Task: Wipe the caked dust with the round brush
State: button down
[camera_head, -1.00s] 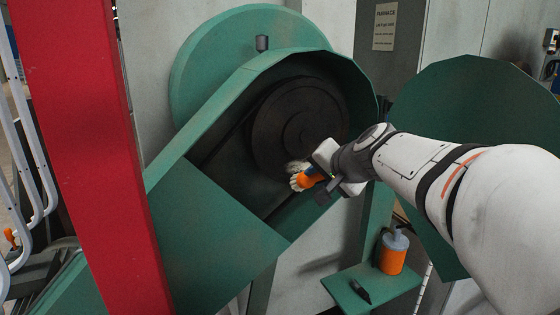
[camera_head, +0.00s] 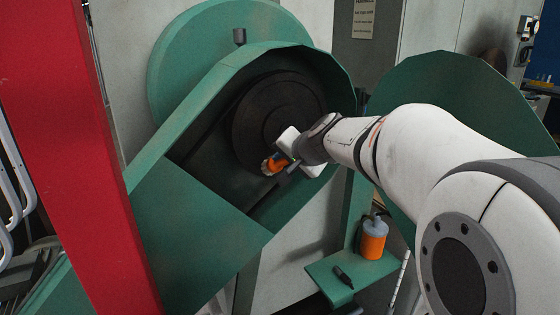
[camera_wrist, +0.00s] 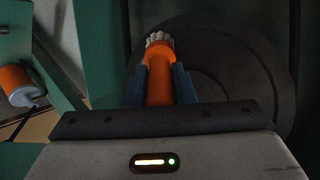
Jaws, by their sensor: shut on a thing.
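My gripper (camera_head: 280,163) is shut on the orange handle of the round brush (camera_head: 273,166). In the wrist view the brush (camera_wrist: 160,75) points away between the two blue fingers of my gripper (camera_wrist: 160,85), with its pale bristles at the far end. The bristles are in front of the dark round pulley (camera_head: 258,110) inside the open green housing (camera_head: 215,210). The pulley (camera_wrist: 225,70) also fills much of the wrist view. I cannot tell whether the bristles touch it. No separate patch of caked dust can be made out on the dark surface.
The green housing rim surrounds the pulley closely. A small green shelf (camera_head: 325,272) below holds an orange bottle (camera_head: 374,240) and a black marker-like object (camera_head: 343,277). A red post (camera_head: 75,150) stands at the left. Another green guard (camera_head: 440,85) is at the right.

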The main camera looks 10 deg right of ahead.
jog(key=shift+w+a, duration=0.1)
jog(key=shift+w, duration=0.2)
dwell(0.4)
dwell(0.4)
jog(key=shift+w+d+b, duration=0.2)
jog(key=shift+d+b, duration=0.1)
jog(key=shift+d, duration=0.25)
jog(key=shift+w+d+b, duration=0.15)
jog(key=shift+d+b, duration=0.15)
jog(key=shift+d, duration=0.25)
jog(key=shift+w+d+b, duration=0.2)
jog(key=shift+d+b, duration=0.05)
jog(key=shift+d, duration=0.3)
jog(key=shift+w+d+b, duration=0.15)
jog(key=shift+d+b, duration=0.1)
jog(key=shift+d, duration=0.3)
jog(key=shift+w+d+b, duration=0.2)
jog(key=shift+d+b, duration=0.05)
jog(key=shift+d, duration=0.3)
jog(key=shift+w+d+b, duration=0.15)
jog(key=shift+d+b, duration=0.05)
jog(key=shift+d, duration=0.35)
